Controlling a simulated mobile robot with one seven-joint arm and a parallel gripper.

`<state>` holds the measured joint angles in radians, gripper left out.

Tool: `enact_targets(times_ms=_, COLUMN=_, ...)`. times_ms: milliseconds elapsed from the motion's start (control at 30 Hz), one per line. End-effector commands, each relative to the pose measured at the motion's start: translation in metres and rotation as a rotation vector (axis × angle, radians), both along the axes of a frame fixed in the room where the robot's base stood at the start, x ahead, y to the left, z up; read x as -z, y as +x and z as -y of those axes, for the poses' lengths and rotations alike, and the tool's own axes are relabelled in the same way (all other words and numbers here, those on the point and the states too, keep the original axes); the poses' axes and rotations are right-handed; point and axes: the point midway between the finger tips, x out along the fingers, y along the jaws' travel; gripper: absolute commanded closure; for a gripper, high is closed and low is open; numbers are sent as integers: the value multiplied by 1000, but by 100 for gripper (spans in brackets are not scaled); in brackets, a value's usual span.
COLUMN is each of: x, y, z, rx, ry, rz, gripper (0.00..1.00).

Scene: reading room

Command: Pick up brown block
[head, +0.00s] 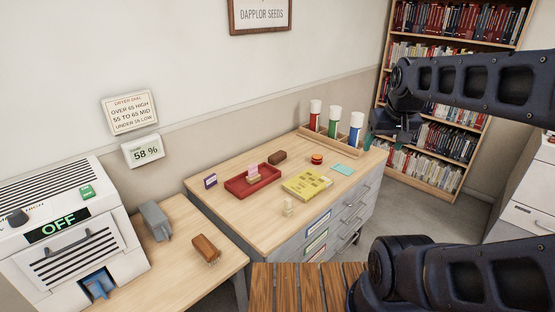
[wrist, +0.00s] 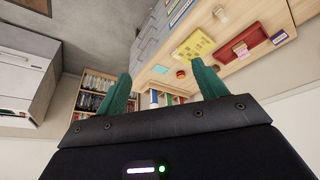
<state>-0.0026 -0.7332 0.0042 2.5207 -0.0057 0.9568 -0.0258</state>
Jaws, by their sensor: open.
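A dark brown, rounded block (head: 277,156) lies on the wooden top of the drawer cabinet, just behind the red tray (head: 250,181). A second, lighter brown block-like thing (head: 206,246) sits on the low table at the left, with a thin pale part under it. My gripper (head: 388,138) is in the air to the right of the cabinet, well apart from both. Its green fingers are spread and empty, as the wrist view (wrist: 161,72) also shows.
A wooden rack (head: 347,148) of capped tubes stands at the back right. A grey stapler-like thing (head: 155,220) is beside the lighter block.

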Motion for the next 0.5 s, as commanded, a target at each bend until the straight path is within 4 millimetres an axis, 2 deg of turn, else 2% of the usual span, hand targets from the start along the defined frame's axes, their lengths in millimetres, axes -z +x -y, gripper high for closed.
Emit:
enact_targets(times_ms=167, x=-13, y=37, z=-3, rx=-120, ry=-67, rz=-24, gripper=29)
enact_targets(times_ms=500, x=-30, y=129, z=-19, rx=-421, ry=-223, rz=-73, gripper=29)
